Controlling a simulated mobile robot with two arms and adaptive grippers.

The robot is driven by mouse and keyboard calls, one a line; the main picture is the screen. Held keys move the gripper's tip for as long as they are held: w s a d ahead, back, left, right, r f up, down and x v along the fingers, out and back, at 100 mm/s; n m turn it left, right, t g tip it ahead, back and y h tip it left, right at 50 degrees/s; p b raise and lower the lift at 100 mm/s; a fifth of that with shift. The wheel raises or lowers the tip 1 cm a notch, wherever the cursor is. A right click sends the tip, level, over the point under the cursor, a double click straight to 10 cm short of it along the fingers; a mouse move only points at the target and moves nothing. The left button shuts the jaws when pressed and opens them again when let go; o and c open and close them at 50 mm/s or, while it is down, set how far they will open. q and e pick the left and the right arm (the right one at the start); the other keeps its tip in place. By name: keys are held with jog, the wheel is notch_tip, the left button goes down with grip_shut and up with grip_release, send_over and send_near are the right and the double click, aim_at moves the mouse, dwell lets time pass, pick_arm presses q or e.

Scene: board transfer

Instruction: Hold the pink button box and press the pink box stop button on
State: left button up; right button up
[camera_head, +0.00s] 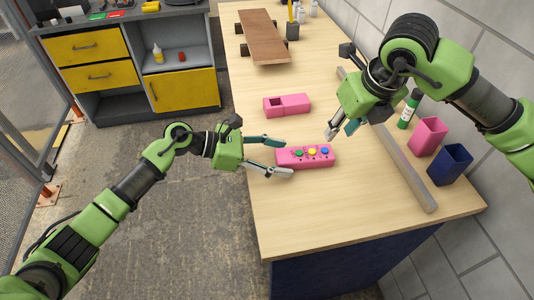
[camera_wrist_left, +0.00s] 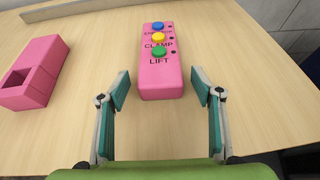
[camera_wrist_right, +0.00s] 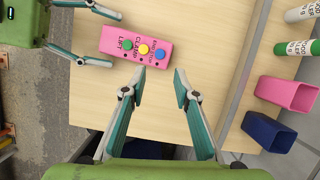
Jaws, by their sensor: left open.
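The pink button box (camera_head: 318,161) lies on the wooden table. It carries a green button (camera_wrist_left: 159,51) marked LIFT, a yellow button (camera_wrist_left: 158,37) marked CLAMP and a blue button (camera_wrist_left: 157,26) whose label is hard to read. Small dark dots sit beside the buttons. My left gripper (camera_head: 287,157) is open at the box's left end, its fingers on either side of that end; the left wrist view shows gaps between them and the box. My right gripper (camera_wrist_right: 160,72) is open and empty, above the table just beyond the box in the head view.
A pink open-topped block (camera_head: 287,105) lies behind the box. A grey rail (camera_head: 405,170) runs along the right. Beyond it stand a green bottle (camera_head: 409,109), a pink cup (camera_head: 428,137) and a blue cup (camera_head: 450,165). The front of the table is clear.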

pick_arm(q)
jog(key=shift+d, duration=0.1)
jog(key=c, duration=1.3)
pick_arm(e)
grip_shut()
jog(key=shift+a, duration=0.1)
